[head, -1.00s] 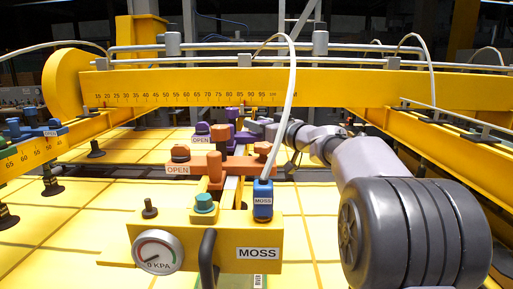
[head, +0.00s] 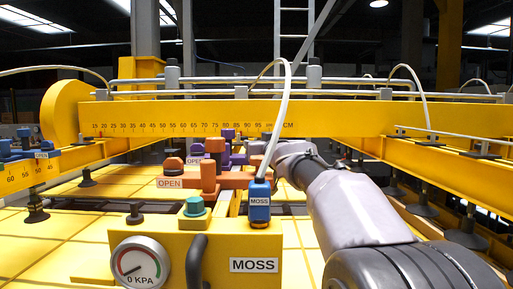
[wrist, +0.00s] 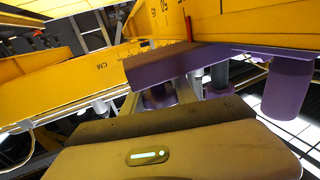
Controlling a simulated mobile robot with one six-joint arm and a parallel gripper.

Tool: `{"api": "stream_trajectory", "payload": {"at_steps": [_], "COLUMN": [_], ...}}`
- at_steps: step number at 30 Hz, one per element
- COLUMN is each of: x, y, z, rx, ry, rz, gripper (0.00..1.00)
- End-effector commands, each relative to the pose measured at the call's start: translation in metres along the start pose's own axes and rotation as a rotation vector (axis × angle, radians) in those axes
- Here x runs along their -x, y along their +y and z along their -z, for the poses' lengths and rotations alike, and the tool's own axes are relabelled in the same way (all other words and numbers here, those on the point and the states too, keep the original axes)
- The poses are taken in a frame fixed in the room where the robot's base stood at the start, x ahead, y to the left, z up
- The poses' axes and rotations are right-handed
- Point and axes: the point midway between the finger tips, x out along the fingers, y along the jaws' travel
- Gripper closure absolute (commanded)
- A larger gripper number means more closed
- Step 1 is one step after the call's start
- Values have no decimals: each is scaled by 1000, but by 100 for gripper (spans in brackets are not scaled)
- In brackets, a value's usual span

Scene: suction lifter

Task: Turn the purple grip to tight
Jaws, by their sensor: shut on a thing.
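The purple fitting (head: 239,159) sits behind the orange one on the yellow beam in the head view, partly hidden by it. A small OPEN plate (head: 197,160) stands at its left. In the wrist view, a purple bar (wrist: 175,65) runs across above my gripper, with a purple cylinder (wrist: 288,90) hanging at the right. My gripper (wrist: 163,104) is shut on a purple part just under the bar; its fingertips are mostly hidden. In the head view, my arm reaches in from the right, and its end is largely hidden behind the blue block and hose.
The orange fitting (head: 209,178) with its OPEN plate (head: 170,182) stands in front. A blue MOSS block (head: 260,202) with a white hose (head: 287,100) is close beside my arm. The gauge (head: 140,266) reads near 0 KPA. A yellow ruled beam (head: 340,118) crosses behind.

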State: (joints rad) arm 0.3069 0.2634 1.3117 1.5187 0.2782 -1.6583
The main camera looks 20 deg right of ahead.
Motion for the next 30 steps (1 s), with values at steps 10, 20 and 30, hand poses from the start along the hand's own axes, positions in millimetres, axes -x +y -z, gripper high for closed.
{"api": "stream_trajectory", "payload": {"at_steps": [10,20,30], "x": [0,0,1], "y": [0,1,-7], "z": [0,5,13], "rx": [1,-1,-1], "ry": [1,-2,-4], "rz": [1,48,390], "gripper": [45,45,45]}}
